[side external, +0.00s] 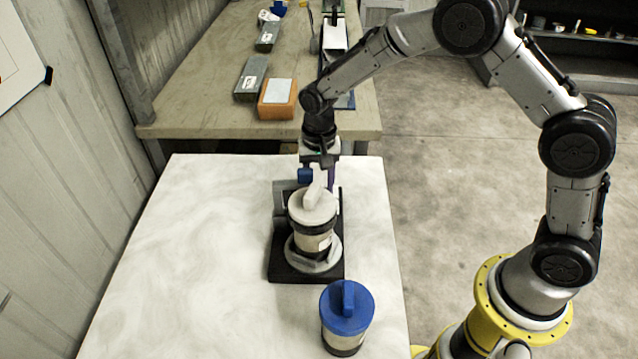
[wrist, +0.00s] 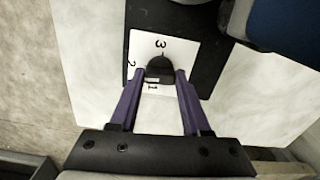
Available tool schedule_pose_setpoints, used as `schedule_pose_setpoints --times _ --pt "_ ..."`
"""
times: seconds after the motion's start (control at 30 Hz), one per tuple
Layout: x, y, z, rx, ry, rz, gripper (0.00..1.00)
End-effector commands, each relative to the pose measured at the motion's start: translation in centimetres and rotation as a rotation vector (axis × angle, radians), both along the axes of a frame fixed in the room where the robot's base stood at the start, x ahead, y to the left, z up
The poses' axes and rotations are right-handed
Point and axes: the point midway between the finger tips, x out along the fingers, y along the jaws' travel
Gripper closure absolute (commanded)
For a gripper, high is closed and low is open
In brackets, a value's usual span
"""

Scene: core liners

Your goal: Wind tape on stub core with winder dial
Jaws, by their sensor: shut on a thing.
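The winder (side external: 280,262) is a black base on the white table, with a grey round stand. On that stand sits an upright cylinder with a light grey handled cap (side external: 312,207), tan and dark on its side. A second cylinder with a blue handled cap (side external: 347,308) stands upright at the table's front. I cannot tell which is the stub core. The black dial knob (wrist: 160,68) sits on a white plate marked 1, 2 and 3 (wrist: 142,90). My gripper (wrist: 162,74) has its purple fingers shut on the knob; its setting is unclear. In the side view my gripper is partly hidden behind the grey-capped cylinder.
A workbench (side external: 210,90) behind the table carries an orange box (side external: 277,100) and grey boxes (side external: 251,78). The table's left half (side external: 190,240) is clear. A blue part (wrist: 290,32) shows at the wrist view's upper right.

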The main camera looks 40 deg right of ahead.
Motion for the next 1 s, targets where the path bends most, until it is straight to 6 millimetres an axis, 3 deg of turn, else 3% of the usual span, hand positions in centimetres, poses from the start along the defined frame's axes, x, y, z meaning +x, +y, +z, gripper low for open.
schedule_pose_setpoints --times 0.3,0.33,0.5,0.83,1.0 --pt "0.1 0.0 0.2 0.0 -0.004 0.0 1.0" --pt "0.1 0.0 0.2 0.0 -0.004 0.0 0.49" --pt "0.1 0.0 0.1 0.0 -0.003 0.0 0.22" --pt "0.1 0.0 0.3 0.001 -0.002 0.001 0.22" --pt "0.1 0.0 2.5 0.001 -0.006 0.0 0.22"
